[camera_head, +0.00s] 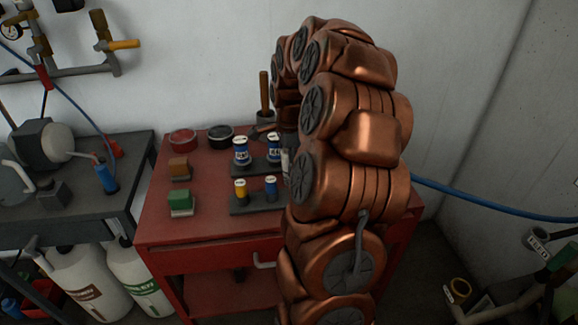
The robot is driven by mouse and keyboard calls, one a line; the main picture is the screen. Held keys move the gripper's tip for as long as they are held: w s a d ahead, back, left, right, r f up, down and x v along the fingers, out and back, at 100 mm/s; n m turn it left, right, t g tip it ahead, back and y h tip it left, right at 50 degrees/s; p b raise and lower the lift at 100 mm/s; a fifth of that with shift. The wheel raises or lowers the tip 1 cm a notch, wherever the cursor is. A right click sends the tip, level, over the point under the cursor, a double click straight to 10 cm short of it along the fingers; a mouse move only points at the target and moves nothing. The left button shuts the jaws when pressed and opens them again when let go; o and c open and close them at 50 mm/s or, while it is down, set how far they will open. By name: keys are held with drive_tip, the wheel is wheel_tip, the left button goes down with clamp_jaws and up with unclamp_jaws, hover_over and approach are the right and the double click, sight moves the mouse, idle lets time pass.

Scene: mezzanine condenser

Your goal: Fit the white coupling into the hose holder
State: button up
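My copper-coloured arm rises in front of the red cart (210,230) and bends down over its back right part. My gripper is mostly or wholly hidden behind my arm links; a dark angular piece (262,132) beside them may be part of it. A pale, narrow object (285,162) shows partly at the arm's left edge; I cannot tell if it is the white coupling or if it is held. Two dark holders stand on the cart: a back one (257,168) and a front one (243,208), with blue and yellow white-topped fittings. I cannot tell which is the hose holder.
A red tin (183,139), a dark tin (220,136), a brown block (179,167) and a green block (181,202) stand on the cart. An upright wooden handle (264,92) is behind. A grey bench (75,190) stands left. The cart's front left top is clear.

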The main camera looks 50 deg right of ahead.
clamp_jaws()
idle(0.3)
drive_tip(key=shift+r, duration=0.15)
wheel_tip(320, 180, up, 10)
drive_tip(key=shift+f+b, duration=0.1)
drive_tip(key=shift+b, duration=0.95)
